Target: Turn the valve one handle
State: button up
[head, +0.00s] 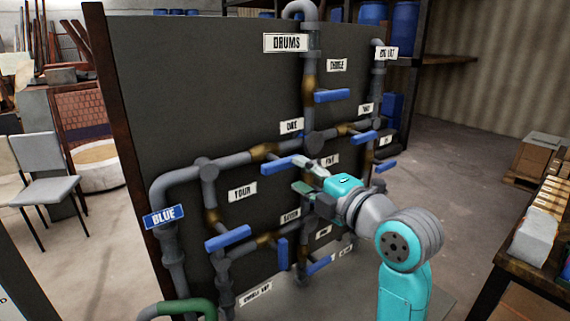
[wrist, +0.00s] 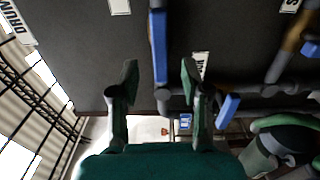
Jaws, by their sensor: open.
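The valve one handle (head: 279,163) is a blue bar on the brass valve under the plate reading ONE (head: 291,127) on the dark board. Its right end lies close to my gripper (head: 298,186), which is open and empty. In the wrist view, which is turned on its side, a blue bar that looks like the same handle (wrist: 159,48) runs up the picture between my open fingers (wrist: 160,78). I cannot tell how much depth separates the fingers from the bar. My gripper hides part of the pipes behind it.
Several other blue handles are close by: one above right (head: 332,96), one to the right (head: 364,138), one lower left (head: 229,238). A crate-laden table (head: 497,277) stands at the right. Grey chairs (head: 46,166) are left of the board.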

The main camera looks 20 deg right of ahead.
aim_at(285, 166)
jog(key=x, duration=0.7)
jog(key=shift+s, duration=0.1)
jog(key=shift+c, duration=0.3)
grip_shut()
